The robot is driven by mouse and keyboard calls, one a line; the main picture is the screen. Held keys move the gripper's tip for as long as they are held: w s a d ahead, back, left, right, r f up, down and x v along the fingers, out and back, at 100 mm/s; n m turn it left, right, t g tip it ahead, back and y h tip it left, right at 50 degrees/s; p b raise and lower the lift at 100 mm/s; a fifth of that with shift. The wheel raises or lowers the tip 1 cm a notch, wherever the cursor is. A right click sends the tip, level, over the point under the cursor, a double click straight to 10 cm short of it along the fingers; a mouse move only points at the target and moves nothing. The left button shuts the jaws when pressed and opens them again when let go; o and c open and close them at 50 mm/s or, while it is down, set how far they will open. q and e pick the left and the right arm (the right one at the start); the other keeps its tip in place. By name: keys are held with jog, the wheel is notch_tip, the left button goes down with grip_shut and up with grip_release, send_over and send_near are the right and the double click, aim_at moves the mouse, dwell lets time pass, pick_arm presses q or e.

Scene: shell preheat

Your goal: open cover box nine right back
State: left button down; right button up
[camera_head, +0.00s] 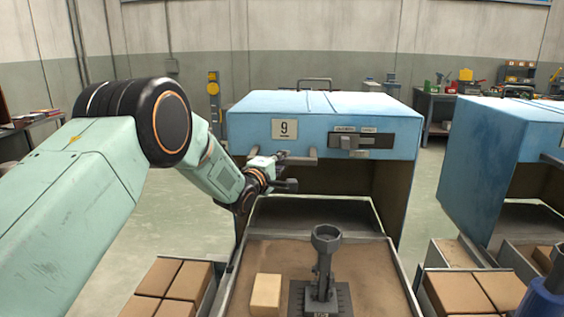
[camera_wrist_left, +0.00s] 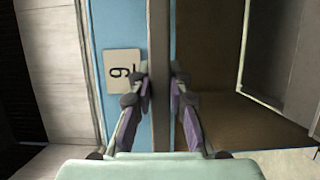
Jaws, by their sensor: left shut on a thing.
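The blue cover box nine (camera_head: 385,135) stands in the middle of the head view with a number 9 plate (camera_head: 285,129) on its front. The plate also shows turned sideways in the left wrist view (camera_wrist_left: 123,72). A grey bar handle (camera_head: 302,159) runs along the lower front edge of the cover. My left gripper (camera_head: 281,170) is at the handle's left part. In the left wrist view its two fingers (camera_wrist_left: 159,95) are shut on the dark handle bar (camera_wrist_left: 159,40), one on each side. My right gripper is not in view.
Below the cover is a tray (camera_head: 385,262) with a grey clamp-like fixture (camera_head: 324,270) and a tan block (camera_head: 265,293). Crates of tan blocks (camera_head: 172,285) stand on both sides. A second blue box (camera_head: 480,150) stands to the right, with a gap between.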

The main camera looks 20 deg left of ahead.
pick_arm(q)
jog(key=shift+w, duration=0.1)
jog(key=c, duration=1.7)
grip_release()
jog(key=o, duration=0.4)
jog(key=shift+s+r, duration=0.15)
jog(key=shift+s, duration=0.2)
jog(key=shift+o, duration=0.4)
jog(key=shift+w+f, duration=0.25)
jog(key=shift+w, duration=0.05)
jog(key=s+a, duration=0.2)
jog(key=s, duration=1)
